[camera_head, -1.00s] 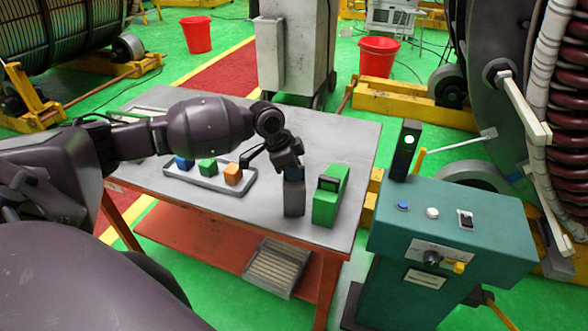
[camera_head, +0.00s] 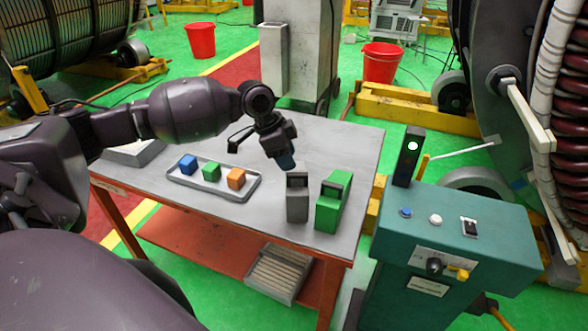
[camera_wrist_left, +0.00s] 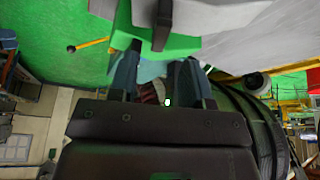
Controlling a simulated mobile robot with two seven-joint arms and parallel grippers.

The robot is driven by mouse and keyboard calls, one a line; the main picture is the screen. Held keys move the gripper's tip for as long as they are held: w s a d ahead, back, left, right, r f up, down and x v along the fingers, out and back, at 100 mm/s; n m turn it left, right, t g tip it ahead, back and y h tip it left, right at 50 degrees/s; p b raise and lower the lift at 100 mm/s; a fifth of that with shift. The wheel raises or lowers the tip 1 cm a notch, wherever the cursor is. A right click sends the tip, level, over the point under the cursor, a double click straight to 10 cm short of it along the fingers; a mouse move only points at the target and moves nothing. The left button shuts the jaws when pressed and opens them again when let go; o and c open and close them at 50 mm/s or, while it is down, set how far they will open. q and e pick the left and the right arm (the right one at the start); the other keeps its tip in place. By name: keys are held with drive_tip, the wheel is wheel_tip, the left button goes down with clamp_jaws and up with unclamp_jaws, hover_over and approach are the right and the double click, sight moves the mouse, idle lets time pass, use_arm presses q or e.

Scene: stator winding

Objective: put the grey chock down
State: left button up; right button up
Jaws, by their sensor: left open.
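The grey chock (camera_head: 297,200) stands upright on the grey table, just left of the green chock (camera_head: 329,206), with a narrow gap between them. My left gripper (camera_head: 285,162) is above and slightly left of the grey chock, apart from it and empty. In the left wrist view the gripper (camera_wrist_left: 160,85) shows its two dark fingers spread with nothing between them. Part of the grey chock (camera_wrist_left: 185,15) shows at the top of that view. My right gripper is not in view.
A tray (camera_head: 214,193) with blue, green and orange cubes lies to the left on the table (camera_head: 345,150). A teal control console (camera_head: 450,225) with buttons and a lit green lamp stands at the right. The table behind the chocks is clear.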

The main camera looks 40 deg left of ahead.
use_arm(q)
drive_tip(key=shift+v, duration=2.6)
drive_tip(key=s+d+f+n, duration=0.1)
drive_tip(key=s+d+f, duration=1.25)
drive_tip(key=f, duration=0.35)
drive_tip(key=s+a+n+t+y, duration=0.1)
drive_tip(key=s+n+y, duration=0.1)
drive_tip(key=s+n, duration=0.45)
drive_tip(key=s+a+n+y, duration=0.2)
drive_tip(key=s+n+y, duration=0.1)
drive_tip(key=s, duration=0.6)
drive_tip(key=w+f+t+h, duration=0.1)
drive_tip(key=w+f+t, duration=0.6)
drive_tip(key=f, duration=0.4)
drive_tip(key=shift+w+d+m+t, duration=0.2)
drive_tip(key=shift+m+t, duration=0.15)
drive_tip(key=shift+t, duration=0.15)
